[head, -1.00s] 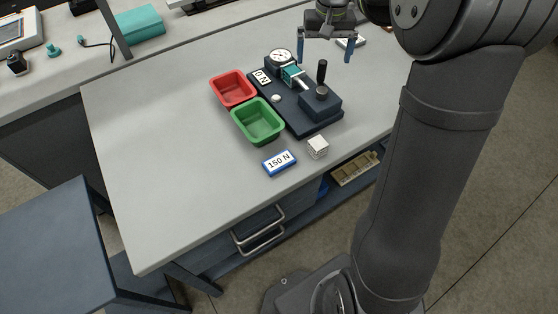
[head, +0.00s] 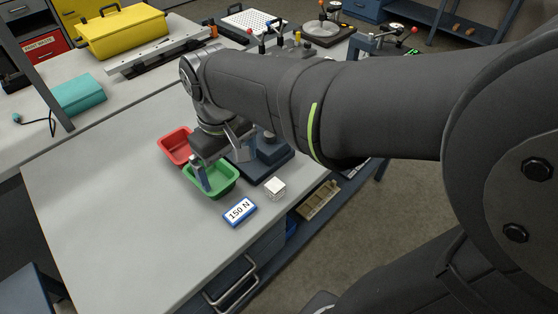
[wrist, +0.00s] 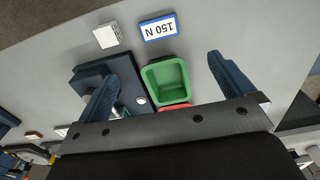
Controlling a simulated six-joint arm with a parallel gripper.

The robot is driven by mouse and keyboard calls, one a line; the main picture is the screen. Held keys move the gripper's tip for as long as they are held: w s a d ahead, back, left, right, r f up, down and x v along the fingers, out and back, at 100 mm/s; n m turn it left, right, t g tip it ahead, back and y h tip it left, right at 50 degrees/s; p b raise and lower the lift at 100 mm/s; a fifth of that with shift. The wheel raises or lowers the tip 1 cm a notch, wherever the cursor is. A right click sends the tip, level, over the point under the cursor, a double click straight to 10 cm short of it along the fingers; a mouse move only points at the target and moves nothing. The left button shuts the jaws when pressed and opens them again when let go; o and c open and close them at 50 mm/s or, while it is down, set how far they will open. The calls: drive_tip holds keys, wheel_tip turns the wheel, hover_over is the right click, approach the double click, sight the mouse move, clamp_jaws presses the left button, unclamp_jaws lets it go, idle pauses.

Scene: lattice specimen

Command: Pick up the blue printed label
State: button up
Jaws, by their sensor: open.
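The blue printed label (head: 239,212) lies flat on the bench near its front edge, with a white face reading "150 N" in a blue border. It also shows in the wrist view (wrist: 158,28), at the top, beyond the fingertips. My gripper (head: 216,180) is above the green tray in the head view, behind and left of the label. In the wrist view my gripper (wrist: 165,75) has its two fingers wide apart with nothing between them but the green tray below. A pale lattice cube (head: 275,188) sits right of the label, apart from it.
The green tray (head: 232,190) and red tray (head: 172,147) stand behind the label. A dark fixture base (head: 268,170) stands behind the cube, partly hidden by my arm. Bare bench (head: 110,220) lies left of the label. The bench's front edge is close to the label.

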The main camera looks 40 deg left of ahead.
sight(240, 210)
wheel_tip(240, 210, down, 16)
drive_tip(key=shift+w+f, duration=0.1)
drive_tip(key=shift+f, duration=0.15)
drive_tip(key=c, duration=1.1)
